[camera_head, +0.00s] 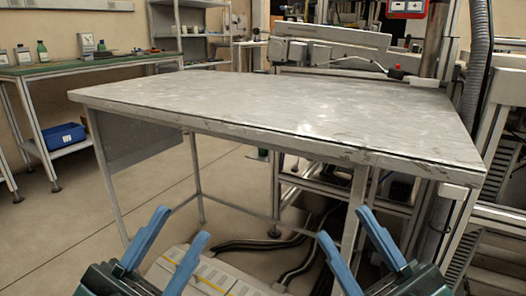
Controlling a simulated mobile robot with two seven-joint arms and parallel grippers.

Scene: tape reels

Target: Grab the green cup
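I see no green cup that I can make out in the head view. My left gripper (178,232) is at the bottom left, its two blue fingers spread apart with nothing between them. My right gripper (344,226) is at the bottom right, also with its blue fingers apart and empty. Both grippers are in front of and below the near edge of the large grey table (270,105). The table top is bare.
A green-topped bench (85,67) at the far left holds small bottles (42,50) and a meter (88,44). A blue bin (66,135) sits on its lower shelf. Machinery (330,42) with a red button stands behind the table. Dark hoses (250,244) lie on the floor beneath.

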